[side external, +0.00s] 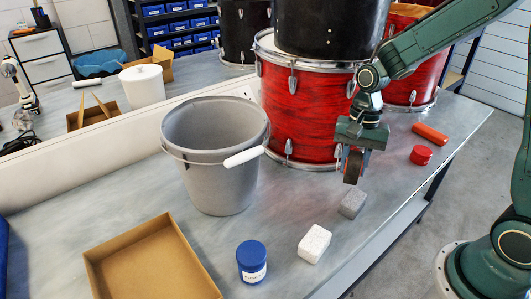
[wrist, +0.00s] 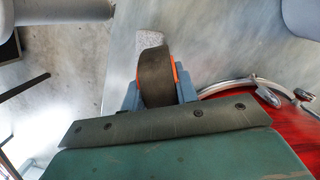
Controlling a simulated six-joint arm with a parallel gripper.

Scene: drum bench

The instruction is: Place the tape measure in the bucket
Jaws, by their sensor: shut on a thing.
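The tape measure (side external: 353,168), dark with orange sides, hangs below my gripper (side external: 356,150) in the side view. In the wrist view the tape measure (wrist: 154,78) sits between the blue fingers of my gripper (wrist: 158,92), which are shut on it. It is held above the bench, near the front of the red drum and above the grey block. The grey bucket (side external: 215,175) stands upright on the bench to the left, its mouth open and its white-gripped handle (side external: 244,157) hanging at its right side. The bucket's bottom inside is hidden.
A red drum (side external: 300,110) stands behind, right of the bucket. A grey block (side external: 352,204), white block (side external: 314,244), blue-lidded jar (side external: 252,262) and cardboard tray (side external: 108,272) lie in front. A red roll (side external: 421,155) and orange cylinder (side external: 430,133) are at right.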

